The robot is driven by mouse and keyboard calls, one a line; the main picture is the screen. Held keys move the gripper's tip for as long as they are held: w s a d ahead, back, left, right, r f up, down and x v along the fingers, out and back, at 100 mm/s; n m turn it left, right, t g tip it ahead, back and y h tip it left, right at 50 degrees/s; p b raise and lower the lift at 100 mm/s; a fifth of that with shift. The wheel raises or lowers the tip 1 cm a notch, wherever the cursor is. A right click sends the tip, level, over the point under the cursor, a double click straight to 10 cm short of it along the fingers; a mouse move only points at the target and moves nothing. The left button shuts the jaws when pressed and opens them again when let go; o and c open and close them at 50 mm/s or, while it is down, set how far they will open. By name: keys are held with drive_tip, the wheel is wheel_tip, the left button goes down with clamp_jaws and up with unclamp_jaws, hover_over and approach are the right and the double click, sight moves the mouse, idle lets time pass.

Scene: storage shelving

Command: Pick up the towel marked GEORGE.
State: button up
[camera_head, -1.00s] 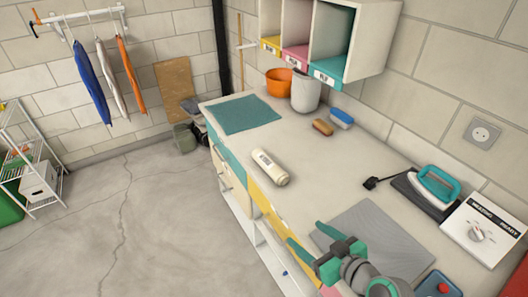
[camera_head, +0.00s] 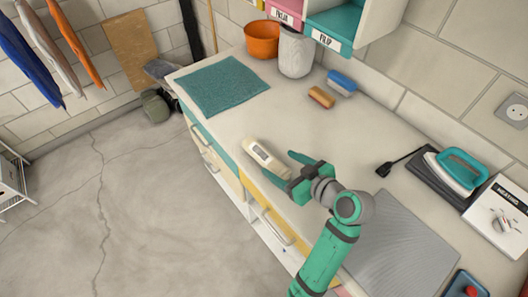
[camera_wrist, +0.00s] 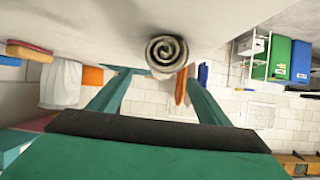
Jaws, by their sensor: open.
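A rolled cream towel (camera_head: 262,155) lies on the counter near its front edge. It has a small label, and the writing is too small to read. My gripper (camera_head: 278,163) is open at the towel's near right end, with one finger on each side. In the wrist view, the towel's spiral end (camera_wrist: 166,53) shows ahead, between and slightly above the fingertips of my gripper (camera_wrist: 163,77). The picture does not show clear contact between the fingers and the towel.
A teal cloth (camera_head: 222,86) lies flat at the counter's far left. An orange bowl (camera_head: 262,40), a grey-white vase (camera_head: 295,54) and two brushes stand behind. An iron (camera_head: 462,168) and a grey board (camera_head: 402,245) are on the right. Cubbies hang above.

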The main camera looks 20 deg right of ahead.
sight(276, 162)
drive_tip(key=shift+x, duration=4.1)
drive_tip(key=shift+s+a, duration=0.1)
drive_tip(key=shift+a, duration=0.1)
drive_tip(key=c, duration=1.3)
